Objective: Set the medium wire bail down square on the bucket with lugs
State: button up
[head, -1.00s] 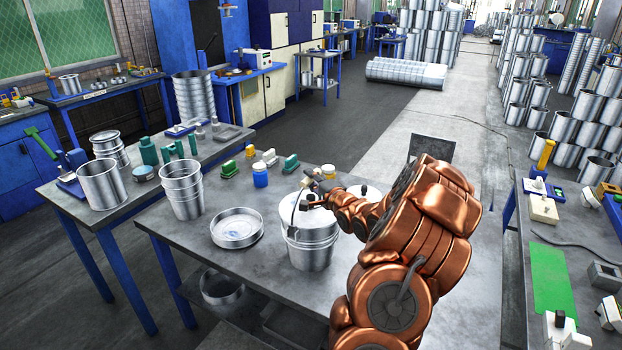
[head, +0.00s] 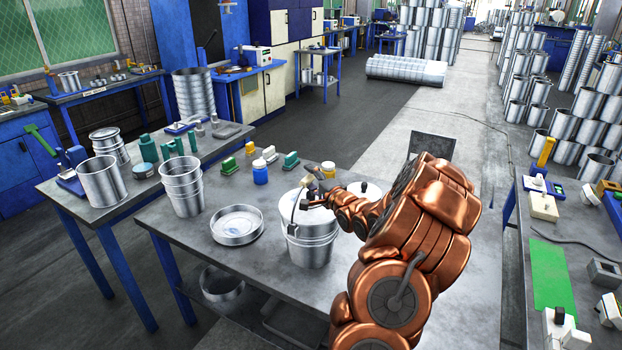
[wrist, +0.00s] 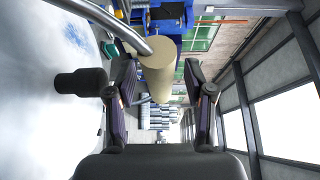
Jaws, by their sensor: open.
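The silver bucket with lugs (head: 310,248) stands on the near table in the head view, with a pale, flat-looking top. The wire bail (head: 294,211) shows as a thin grey curve at its upper left side. In the wrist view the bail's curved wire (wrist: 112,28) runs into a beige cylindrical grip (wrist: 158,72). My gripper (wrist: 160,80) is open, with one finger on each side of that grip. In the head view my gripper (head: 315,186) is low over the bucket's top. Whether the bail's ends sit on the lugs is hidden.
A shallow round pan (head: 237,225) and a stacked pail (head: 182,188) stand left of the bucket. A blue jar (head: 260,172) and small green and yellow items are behind. Another pale round top (head: 364,188) is partly hidden by my arm. The front left tabletop is clear.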

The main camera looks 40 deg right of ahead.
jog(key=v, duration=1.2)
jog(key=shift+w, duration=0.15)
dwell(0.5)
jog(key=w+a+f+n+g+y, duration=0.15)
jog(key=a+f+n+g, duration=0.25)
jog(key=a+n+g, duration=0.85)
jog(key=s+a+r+n+g+y, duration=0.1)
jog(key=s+a+r+n+g, duration=0.1)
jog(key=s+a, duration=1.2)
jog(key=s+a+r+n+g+y+b, duration=0.1)
jog(key=s+a+n+g, duration=0.4)
jog(key=s+a, duration=0.9)
jog(key=shift+s+a+r+n, duration=0.25)
jog(key=shift+a+r+n, duration=0.2)
